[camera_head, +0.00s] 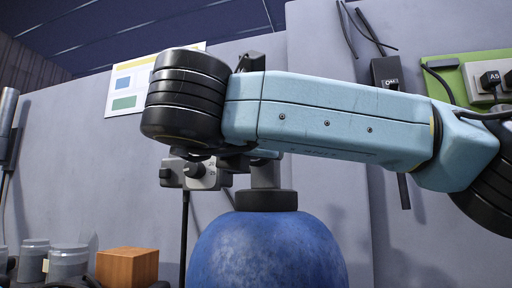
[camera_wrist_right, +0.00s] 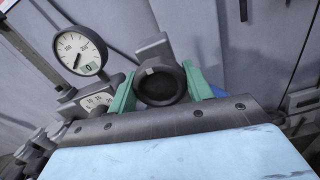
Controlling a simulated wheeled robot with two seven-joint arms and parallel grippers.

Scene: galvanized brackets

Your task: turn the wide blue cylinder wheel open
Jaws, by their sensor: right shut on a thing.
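The wide blue cylinder (camera_head: 268,252) stands upright at the bottom of the head view, with a dark collar and a grey valve stem (camera_head: 265,178) on top. My right arm crosses in front of the valve's upper part, hiding the wheel and my right gripper there. In the right wrist view, the dark round wheel (camera_wrist_right: 160,88) sits between the two green fingers of my right gripper (camera_wrist_right: 160,76). The gripper is shut on the wheel, one finger on each side. A bit of the blue cylinder shows behind the right finger. My left gripper is in neither view.
A round gauge (camera_wrist_right: 80,54) stands close left of the wheel in the wrist view, above a grey dial block (camera_wrist_right: 90,101). Grey jars (camera_head: 68,263) and an orange-brown block (camera_head: 127,267) are at the lower left. A green socket panel (camera_head: 455,82) is on the wall.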

